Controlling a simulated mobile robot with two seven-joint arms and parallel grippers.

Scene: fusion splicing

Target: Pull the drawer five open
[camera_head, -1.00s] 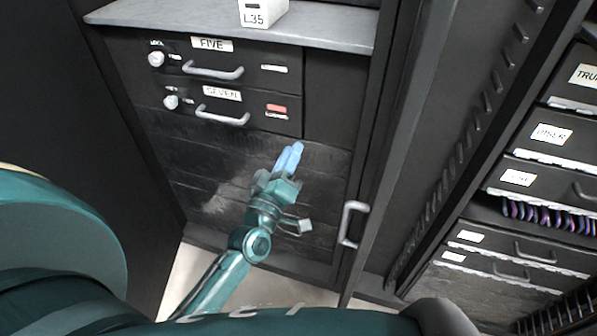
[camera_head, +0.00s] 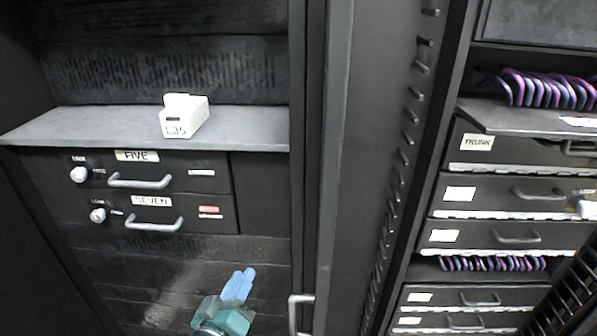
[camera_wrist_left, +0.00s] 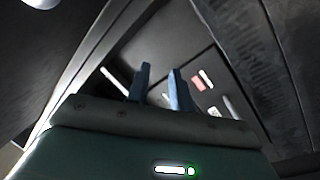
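Drawer five (camera_head: 192,186) is a black drawer under the grey shelf, with a "FIVE" label, a grey bar handle (camera_head: 140,181) and a round white knob (camera_head: 79,175) at its left. Its front looks flush and closed. Drawer seven (camera_head: 190,222), just below, also looks closed and carries a red tag. My left gripper (camera_head: 240,280) is below and right of both handles, in front of the dark lower panels, touching neither drawer. In the left wrist view its two blue fingers (camera_wrist_left: 160,74) stand apart with nothing between them. My right gripper is not in view.
A white box (camera_head: 184,118) labelled L35 stands on the grey shelf (camera_head: 80,127) above drawer five. An open cabinet door with a grey handle (camera_head: 301,312) is to the right. Another rack with drawers (camera_head: 480,193) and purple cables (camera_head: 545,90) stands further right.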

